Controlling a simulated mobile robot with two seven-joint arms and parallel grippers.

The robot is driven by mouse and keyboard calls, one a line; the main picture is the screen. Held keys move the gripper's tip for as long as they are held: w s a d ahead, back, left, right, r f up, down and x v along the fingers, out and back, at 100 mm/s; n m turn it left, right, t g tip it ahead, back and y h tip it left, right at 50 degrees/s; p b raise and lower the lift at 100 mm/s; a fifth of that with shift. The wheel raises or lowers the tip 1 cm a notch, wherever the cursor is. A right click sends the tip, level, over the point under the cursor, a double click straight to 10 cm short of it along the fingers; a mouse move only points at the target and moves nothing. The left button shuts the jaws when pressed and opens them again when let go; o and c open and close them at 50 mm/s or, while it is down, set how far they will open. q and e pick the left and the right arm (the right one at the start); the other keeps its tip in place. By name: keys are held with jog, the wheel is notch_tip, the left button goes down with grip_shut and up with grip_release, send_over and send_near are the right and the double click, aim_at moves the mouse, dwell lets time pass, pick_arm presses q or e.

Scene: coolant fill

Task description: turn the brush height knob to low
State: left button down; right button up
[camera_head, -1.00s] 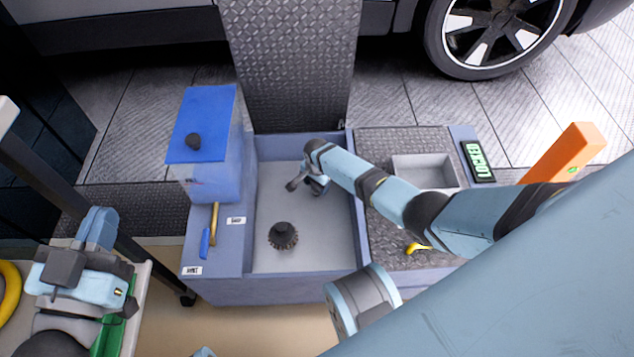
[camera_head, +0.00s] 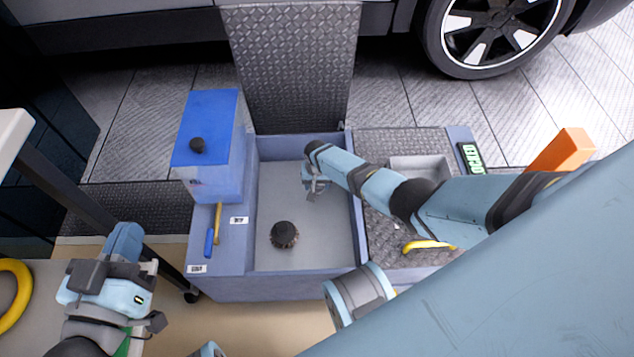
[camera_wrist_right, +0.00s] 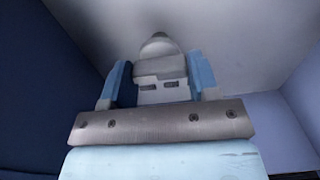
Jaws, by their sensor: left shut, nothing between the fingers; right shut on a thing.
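My right gripper (camera_head: 317,185) reaches down into the grey basin (camera_head: 325,230) of the blue-grey machine, near its right wall. In the right wrist view its light-blue fingers (camera_wrist_right: 160,70) stand either side of a pale, rounded piece (camera_wrist_right: 158,45). It is shut on this piece, which may be the knob; no marking or setting is readable. My left gripper (camera_head: 122,240) is shut and empty over the table at the lower left, clear of the machine.
A dark round brush-like part (camera_head: 284,235) stands on the basin floor. A blue tank (camera_head: 210,120) with a black cap and a blue-and-yellow lever (camera_head: 214,230) are left of it. A yellow handle (camera_head: 430,244) and an orange post (camera_head: 562,150) are right.

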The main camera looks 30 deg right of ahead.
pick_arm(q)
jog(key=shift+f, duration=0.1)
dwell(0.5)
pick_arm(e)
jog(key=o, duration=0.9)
pick_arm(q)
jog(key=shift+r, duration=0.2)
pick_arm(e)
jog(key=shift+r+p, duration=0.35)
notch_tip(320, 180, up, 3)
jog(key=shift+p, duration=1.15)
pick_arm(q)
notch_tip(320, 180, up, 10)
jog(key=s+n+t+p, duration=0.1)
jog(key=n+t+p, duration=0.1)
jog(key=p, duration=0.4)
jog(key=shift+s+t, duration=0.25)
jog(key=shift+t, duration=0.45)
pick_arm(e)
notch_tip(320, 180, up, 10)
jog(key=shift+r, duration=0.1)
